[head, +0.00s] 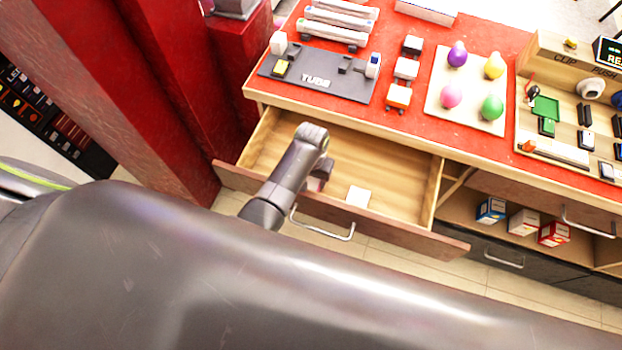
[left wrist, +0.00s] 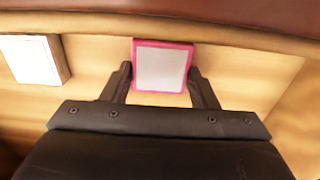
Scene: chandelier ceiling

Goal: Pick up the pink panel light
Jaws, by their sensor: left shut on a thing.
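The pink panel light (left wrist: 162,68), a square with a pink rim and a pale face, is between the two fingers of my left gripper (left wrist: 162,84) in the left wrist view. The fingers press on its left and right edges. In the head view my left gripper (head: 318,182) reaches down into the open drawer (head: 400,172), near its front panel. The pink panel light is mostly hidden there by the gripper. I cannot tell whether it is clear of the drawer floor. My right gripper is not in view.
A white panel (head: 358,196) lies in the drawer to the right of my gripper; it also shows in the left wrist view (left wrist: 35,58). The drawer's front and sides surround the gripper. Above is a red counter (head: 420,120) with a bulb board (head: 440,106) and a grey tube tray (head: 335,92).

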